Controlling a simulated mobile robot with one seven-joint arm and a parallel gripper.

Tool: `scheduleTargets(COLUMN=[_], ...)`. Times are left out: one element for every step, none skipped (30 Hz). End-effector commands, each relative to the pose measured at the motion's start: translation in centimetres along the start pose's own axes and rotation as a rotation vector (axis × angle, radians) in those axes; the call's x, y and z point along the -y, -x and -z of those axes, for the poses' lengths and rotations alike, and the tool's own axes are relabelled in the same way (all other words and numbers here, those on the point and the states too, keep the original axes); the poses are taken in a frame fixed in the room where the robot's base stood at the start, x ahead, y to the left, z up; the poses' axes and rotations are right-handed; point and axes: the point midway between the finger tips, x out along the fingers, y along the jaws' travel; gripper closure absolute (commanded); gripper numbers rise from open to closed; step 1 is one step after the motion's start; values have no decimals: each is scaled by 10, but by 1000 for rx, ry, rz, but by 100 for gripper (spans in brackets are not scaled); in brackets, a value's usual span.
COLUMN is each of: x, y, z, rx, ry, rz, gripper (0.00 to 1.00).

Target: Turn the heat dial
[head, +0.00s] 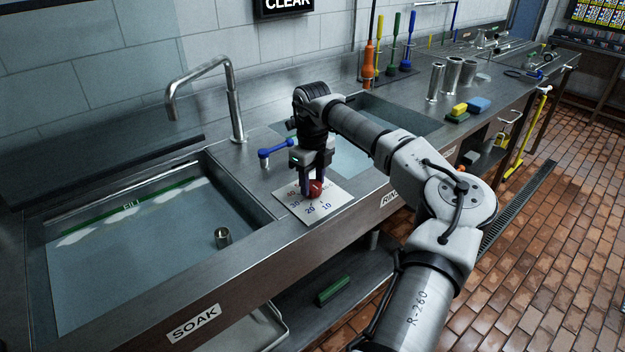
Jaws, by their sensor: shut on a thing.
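The heat dial is a red knob (316,188) on a pale square plate (325,212) printed with numbers such as 10, 20 and 30. The plate lies on the steel counter between the two sinks. My gripper (312,186) points down over the plate and is shut on the red knob. Its fingers hide part of the knob and the far part of the scale, so I cannot tell the exact setting.
A blue-handled valve (276,149) stands just left of my gripper. A tall faucet (236,108) rises behind the water-filled SOAK sink (140,262). Brushes (370,58), metal cylinders (452,75) and sponges (479,104) stand farther right along the counter.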

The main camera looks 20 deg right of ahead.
Motion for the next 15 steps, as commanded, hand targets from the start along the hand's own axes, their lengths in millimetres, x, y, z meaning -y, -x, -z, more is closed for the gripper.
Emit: scheduleTargets(x=[0,0,0,0,0,0,0,0,0,0,0,0,0,0,0], y=[2,2,2,2,2,2,2,2,2,1,1,1,1,1,1], z=[-1,-1,-1,-1,-1,-1,-1,-1,-1,-1,-1,-1,-1,0,0], rx=[4,4,4,4,4,4,4,4,4,4,3,3,3,2,2], ry=[0,0,-1,-1,-1,-1,-1,-1,-1,-1,-1,-2,-2,-2,-2], rz=[2,2,2,2,2,2,2,2,2,2,2,2,2,1,1], gripper=[80,80,80,80,80,80,56,52,47,43,39,36,36,36,36])
